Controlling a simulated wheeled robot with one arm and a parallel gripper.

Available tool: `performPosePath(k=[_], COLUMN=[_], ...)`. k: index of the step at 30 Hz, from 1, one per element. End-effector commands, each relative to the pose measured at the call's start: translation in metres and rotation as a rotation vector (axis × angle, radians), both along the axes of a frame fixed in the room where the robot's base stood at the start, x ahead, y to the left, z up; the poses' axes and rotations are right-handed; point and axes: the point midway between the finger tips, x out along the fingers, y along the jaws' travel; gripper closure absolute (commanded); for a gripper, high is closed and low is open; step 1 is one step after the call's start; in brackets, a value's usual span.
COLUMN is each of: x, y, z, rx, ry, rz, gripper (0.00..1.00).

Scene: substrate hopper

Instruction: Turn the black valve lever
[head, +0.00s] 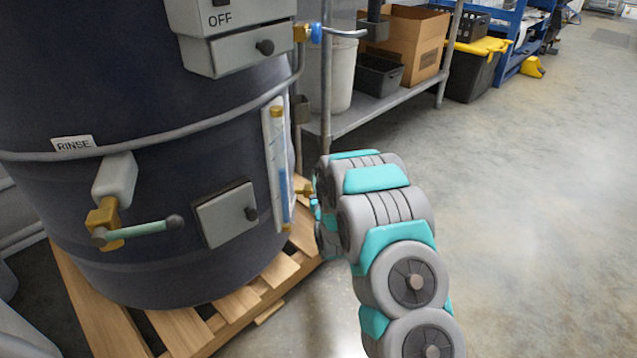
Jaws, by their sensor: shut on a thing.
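A large dark drum (110,215) stands on the left. My arm's end is beside this fitting. Only a small teal edge of my gripper (315,206) shows left of my arm links; the fingers are mostly hidden. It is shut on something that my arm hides. I see no black valve lever in the open; a lever at the fitting would be behind my arm. Another valve under the RINSE label has a green lever (140,230) with a dark knob.
The drum stands on a wooden pallet (182,332). A box marked OFF (225,20) and a blue-collared valve (316,33) are above. A metal shelf (385,105) with a cardboard box (412,42) stands behind. The concrete floor at right is clear.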

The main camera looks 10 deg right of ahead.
Motion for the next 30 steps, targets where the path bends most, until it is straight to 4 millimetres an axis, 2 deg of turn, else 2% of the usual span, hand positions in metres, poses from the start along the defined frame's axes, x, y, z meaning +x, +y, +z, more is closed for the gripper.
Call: performPosePath(k=[12,13,20,30], x=[0.0000,0.0000,0.0000,-0.0014], y=[-0.0004,-0.0004,-0.0002,0.0000], z=[-0.0001,-0.0002,-0.0003,-0.0005], rx=[-0.001,-0.001,-0.001,-0.001], ry=[-0.006,-0.006,-0.006,-0.005], rz=[-0.001,-0.001,0.000,0.000], gripper=[1.00,0.81,0.55,0.53])
